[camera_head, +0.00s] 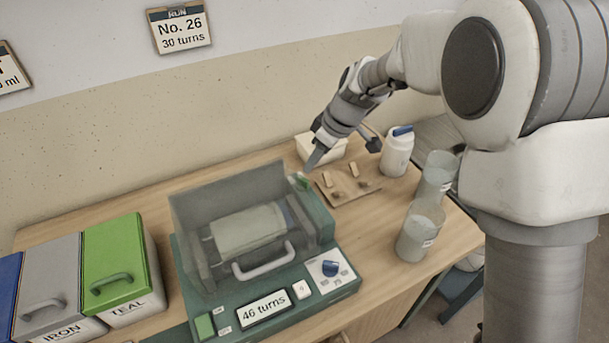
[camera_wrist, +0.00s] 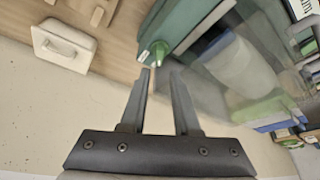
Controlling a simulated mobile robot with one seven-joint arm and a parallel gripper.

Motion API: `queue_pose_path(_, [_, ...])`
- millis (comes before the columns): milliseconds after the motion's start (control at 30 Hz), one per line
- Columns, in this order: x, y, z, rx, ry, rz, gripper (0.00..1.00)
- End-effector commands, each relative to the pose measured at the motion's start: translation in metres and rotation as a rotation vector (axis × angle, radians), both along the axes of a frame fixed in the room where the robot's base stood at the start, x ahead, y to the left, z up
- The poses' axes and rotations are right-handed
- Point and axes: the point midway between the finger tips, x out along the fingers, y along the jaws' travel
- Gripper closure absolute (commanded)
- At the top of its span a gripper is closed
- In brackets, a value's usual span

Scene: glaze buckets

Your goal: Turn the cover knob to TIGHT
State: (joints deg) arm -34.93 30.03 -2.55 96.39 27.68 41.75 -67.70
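The green machine (camera_head: 250,322) stands on the table with a clear grey cover (camera_head: 205,200) over a pale jar lying on its side (camera_head: 250,228). A small light-green knob (camera_head: 300,180) sticks up on its far right block; in the wrist view the green knob (camera_wrist: 157,50) is just beyond my fingertips. I cannot read a TIGHT mark near it. My gripper (camera_head: 314,162) is over the block's back end. In the wrist view my gripper (camera_wrist: 160,72) is open, with a clear gap between the fingers, apparently apart from the knob.
A blue dial (camera_head: 330,268) and a display reading 46 turns (camera_head: 264,308) are on the machine's front. Lidded bins, one green (camera_head: 112,250), stand left. A small board (camera_head: 345,190), a white bottle (camera_head: 397,152) and translucent containers (camera_head: 420,230) stand right. A wall sign (camera_head: 180,28) reads No. 26, 30 turns.

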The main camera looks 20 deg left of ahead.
Motion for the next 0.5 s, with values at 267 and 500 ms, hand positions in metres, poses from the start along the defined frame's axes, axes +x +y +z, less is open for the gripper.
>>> queue_pose_path(267, [0.003, 0.020, -0.050, -0.001, 0.001, -0.001, 0.70])
queue_pose_path(500, [0.004, 0.028, -0.067, 0.001, -0.001, -0.001, 0.70])
